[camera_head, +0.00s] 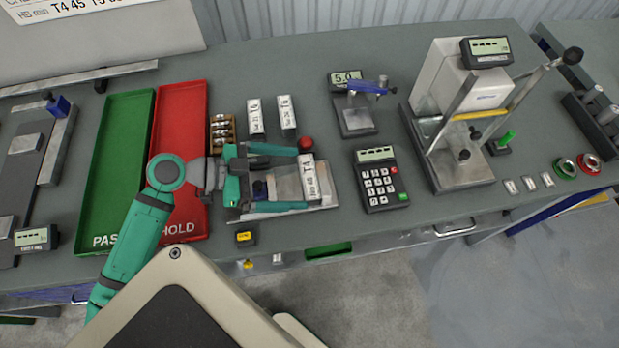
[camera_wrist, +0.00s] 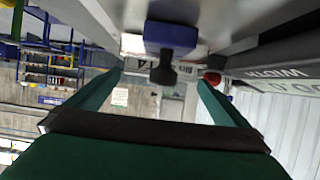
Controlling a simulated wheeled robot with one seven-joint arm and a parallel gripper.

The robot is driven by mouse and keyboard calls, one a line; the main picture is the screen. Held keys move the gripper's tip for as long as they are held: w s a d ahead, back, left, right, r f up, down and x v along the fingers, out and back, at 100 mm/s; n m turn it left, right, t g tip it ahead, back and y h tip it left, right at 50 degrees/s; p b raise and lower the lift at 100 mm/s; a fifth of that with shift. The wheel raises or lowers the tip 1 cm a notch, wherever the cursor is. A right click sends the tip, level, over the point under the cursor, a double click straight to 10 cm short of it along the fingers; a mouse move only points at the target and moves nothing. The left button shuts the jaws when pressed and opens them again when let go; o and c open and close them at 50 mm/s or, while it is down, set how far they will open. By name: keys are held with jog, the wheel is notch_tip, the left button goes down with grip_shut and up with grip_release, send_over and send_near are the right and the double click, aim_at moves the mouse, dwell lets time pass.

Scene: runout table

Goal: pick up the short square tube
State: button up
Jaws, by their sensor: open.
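A white square tube with a dark printed label (camera_head: 309,181) lies across the front end of a flat metal gauge (camera_head: 286,187) on the bench. My gripper (camera_head: 299,178) is open, its two green fingers reaching right along both sides of the gauge towards the tube. In the wrist view part of the labelled tube (camera_wrist: 133,44) shows beyond the fingertips, partly hidden by a blue block with a black knob (camera_wrist: 170,45). I cannot tell whether the fingers touch the tube.
Two similar labelled white pieces (camera_head: 256,118) (camera_head: 288,113) stand behind. A red knob (camera_head: 305,144) is close by the upper finger. A green tray (camera_head: 118,160) and a red tray (camera_head: 178,120) lie left; a keypad device (camera_head: 381,180) stands right.

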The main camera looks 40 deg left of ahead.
aim_at(307, 176)
jog(key=shift+x, duration=2.55)
jog(key=shift+r, duration=0.1)
jog(key=c, duration=0.9)
jog(key=shift+r, duration=0.15)
notch_tip(307, 176, up, 28)
jog(key=shift+f, duration=0.15)
